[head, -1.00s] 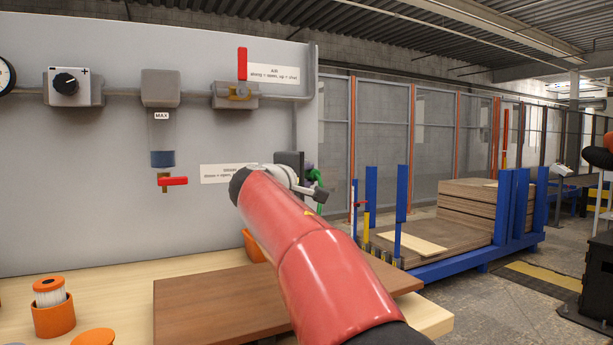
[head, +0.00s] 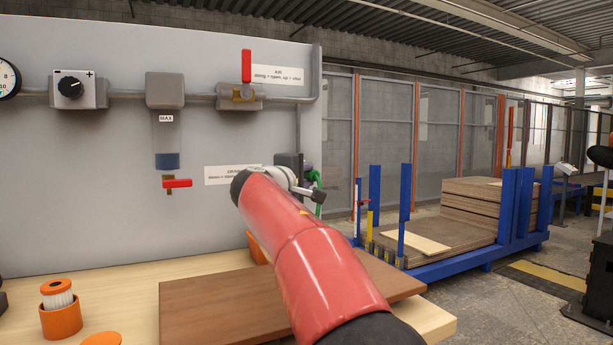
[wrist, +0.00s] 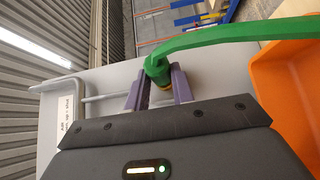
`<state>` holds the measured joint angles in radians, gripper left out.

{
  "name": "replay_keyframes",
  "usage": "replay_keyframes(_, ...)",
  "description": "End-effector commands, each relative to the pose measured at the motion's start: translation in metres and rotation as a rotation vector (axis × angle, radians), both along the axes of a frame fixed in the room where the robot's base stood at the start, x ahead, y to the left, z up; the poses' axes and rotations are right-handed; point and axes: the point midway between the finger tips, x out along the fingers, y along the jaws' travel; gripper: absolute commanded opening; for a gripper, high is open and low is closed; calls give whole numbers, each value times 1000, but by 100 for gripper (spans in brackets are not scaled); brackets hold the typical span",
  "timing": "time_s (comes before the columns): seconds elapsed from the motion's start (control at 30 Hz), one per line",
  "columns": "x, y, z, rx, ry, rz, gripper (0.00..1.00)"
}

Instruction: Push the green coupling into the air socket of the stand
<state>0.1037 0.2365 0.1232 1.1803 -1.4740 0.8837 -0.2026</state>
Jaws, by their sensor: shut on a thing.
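The green coupling (wrist: 157,70) is between the two purple fingers of my gripper (wrist: 158,88) in the wrist view, shut on it. A green hose (wrist: 235,42) runs from the coupling to the right edge of that view. In the head view, a small part of the green hose or coupling (head: 317,181) shows just right of my dark gripper body (head: 289,164), near the right edge of the grey panel (head: 70,200). My red arm covers much of that area. I cannot make out the air socket in either view, nor whether the coupling touches it.
A red-handled air valve (head: 246,66) and its pipe are on the panel above my gripper. A filter bowl with a red drain handle (head: 177,183) hangs left. A brown board (head: 215,310) lies on the bench below my arm. An orange bin (wrist: 280,95) is close on the right.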

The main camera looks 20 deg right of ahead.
Motion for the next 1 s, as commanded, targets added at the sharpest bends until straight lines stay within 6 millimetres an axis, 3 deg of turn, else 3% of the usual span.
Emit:
replay_keyframes(0.17, 4, 0, 1, -2, -1, 1, 1)
replay_keyframes(0.2, 4, 0, 1, -2, -1, 1, 29)
replay_keyframes(0.37, 4, 0, 0, 0, -1, 1, 50)
replay_keyframes(0.67, 2, 2, 0, 0, -1, 1, 50)
replay_keyframes(1.0, -31, 42, -2, -1, -2, 4, 50)
